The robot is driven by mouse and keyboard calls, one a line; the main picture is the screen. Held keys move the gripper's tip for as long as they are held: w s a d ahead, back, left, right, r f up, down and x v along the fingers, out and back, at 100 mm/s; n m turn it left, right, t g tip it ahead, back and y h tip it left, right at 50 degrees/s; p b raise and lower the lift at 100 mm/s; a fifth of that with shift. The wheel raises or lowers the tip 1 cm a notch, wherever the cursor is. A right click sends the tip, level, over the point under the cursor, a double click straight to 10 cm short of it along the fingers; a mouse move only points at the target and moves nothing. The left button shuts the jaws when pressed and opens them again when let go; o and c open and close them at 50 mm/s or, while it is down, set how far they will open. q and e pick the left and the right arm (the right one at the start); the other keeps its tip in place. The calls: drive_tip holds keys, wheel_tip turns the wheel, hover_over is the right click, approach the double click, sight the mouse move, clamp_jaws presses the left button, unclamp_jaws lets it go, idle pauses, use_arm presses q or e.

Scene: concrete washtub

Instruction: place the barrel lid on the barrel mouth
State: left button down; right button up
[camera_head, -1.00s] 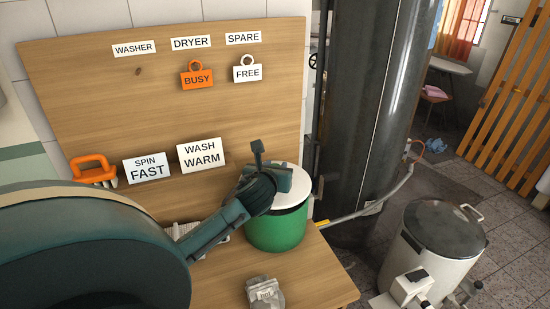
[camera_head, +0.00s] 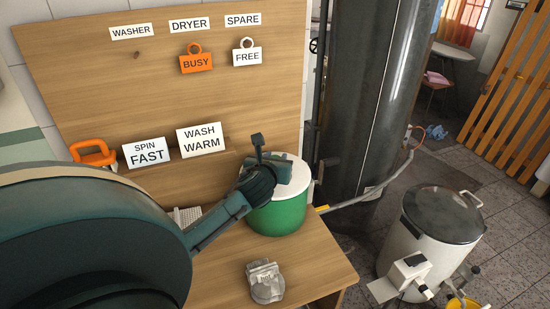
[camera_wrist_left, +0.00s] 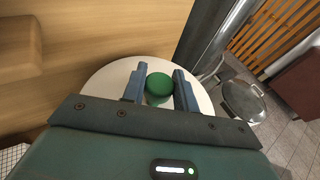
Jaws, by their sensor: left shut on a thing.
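The barrel (camera_head: 277,219) is a green tub standing on the wooden bench. The white barrel lid (camera_head: 297,172) lies level over its mouth. The two look flush or nearly so, and I cannot tell whether the lid is fully seated. My left gripper (camera_head: 268,172) is above the lid, shut on its knob. In the left wrist view, the lid (camera_wrist_left: 106,84) is a white disc, and its round green knob (camera_wrist_left: 159,85) is between the two fingers of my left gripper (camera_wrist_left: 159,80). The gripper hides part of the lid and barrel rim.
A wooden board behind the bench (camera_head: 312,278) carries label cards and an orange BUSY tag (camera_head: 196,63). A small grey metal object (camera_head: 265,282) sits near the front. A dark cylinder (camera_head: 365,90) and a white lidded tub (camera_head: 410,240) stand to the right.

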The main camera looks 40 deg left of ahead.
use_arm(q)
drive_tip(key=shift+f, duration=0.4)
drive_tip(key=c, duration=1)
unclamp_jaws()
drive_tip(key=v, duration=1.3)
drive_tip(key=shift+s+b, duration=0.1)
drive_tip(key=shift+b, duration=0.3)
